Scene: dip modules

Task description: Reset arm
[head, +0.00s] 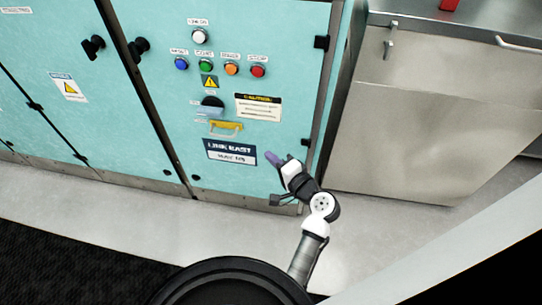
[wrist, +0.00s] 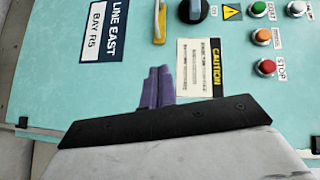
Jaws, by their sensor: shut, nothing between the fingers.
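My gripper (head: 273,158) is shut and empty, its purple fingers together. In the head view it is in front of the lower right of a teal cabinet door (head: 240,110), right of the dark "LINE EAST" plate (head: 230,151). The wrist view shows the closed fingers (wrist: 157,88) against the teal panel, between that plate (wrist: 103,32) and the "CAUTION" label (wrist: 201,67). I cannot tell whether the fingertips touch the door.
The door carries blue (head: 181,64), green (head: 205,65), orange (head: 231,68) and red (head: 258,71) buttons, a white one (head: 199,36) above, a black rotary switch (head: 212,103) and a yellow handle (head: 227,126). A metal cabinet (head: 415,130) stands at right. Pale floor (head: 110,205) lies in front.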

